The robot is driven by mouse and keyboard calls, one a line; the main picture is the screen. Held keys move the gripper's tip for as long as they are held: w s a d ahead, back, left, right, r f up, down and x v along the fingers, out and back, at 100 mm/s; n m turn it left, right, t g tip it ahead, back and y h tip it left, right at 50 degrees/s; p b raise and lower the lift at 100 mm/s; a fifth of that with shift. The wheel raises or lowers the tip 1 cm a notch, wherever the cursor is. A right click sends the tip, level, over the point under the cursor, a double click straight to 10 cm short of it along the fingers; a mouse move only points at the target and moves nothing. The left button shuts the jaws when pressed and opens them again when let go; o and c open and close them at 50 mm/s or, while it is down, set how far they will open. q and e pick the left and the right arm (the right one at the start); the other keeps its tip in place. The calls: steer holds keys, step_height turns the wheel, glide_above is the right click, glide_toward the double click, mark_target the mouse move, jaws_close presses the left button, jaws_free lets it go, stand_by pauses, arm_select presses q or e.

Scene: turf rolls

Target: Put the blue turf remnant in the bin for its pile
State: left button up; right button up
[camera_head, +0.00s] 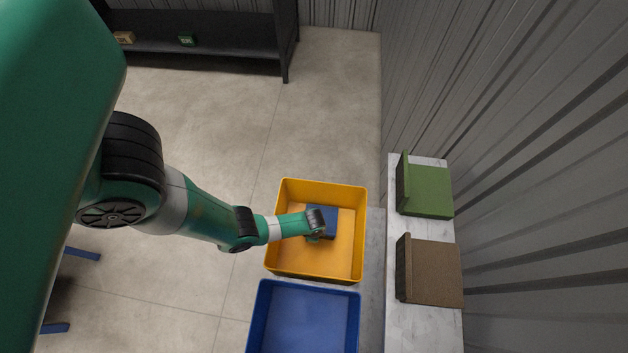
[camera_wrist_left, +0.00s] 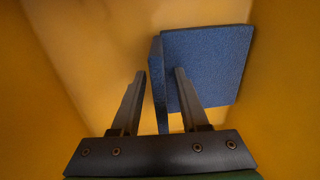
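The blue turf remnant (camera_head: 329,229) lies in the yellow bin (camera_head: 283,255), partly hidden by my left gripper in the head view. In the left wrist view the remnant (camera_wrist_left: 215,62) shows a broad blue face and a narrow upright flap along its left side. My left gripper (camera_wrist_left: 157,80) is open, one finger on each side of that flap. A gap shows between the left finger and the flap; I cannot tell whether the right finger touches. The left gripper (camera_head: 318,235) is down inside the yellow bin. My right gripper is not in view.
An empty blue bin (camera_head: 262,316) stands in front of the yellow bin. A marble ledge (camera_head: 420,228) on the right holds a green turf piece (camera_head: 430,191) and a brown one (camera_head: 435,274). A dark shelf (camera_head: 225,47) stands at the back left. Corrugated wall borders the right.

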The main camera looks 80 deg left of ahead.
arm_select(q)
step_height(320, 180, up, 12)
steer(key=d+p, duration=0.1)
steer(key=p, duration=1.1)
steer(key=shift+r, duration=0.15)
steer(key=shift+s, duration=0.15)
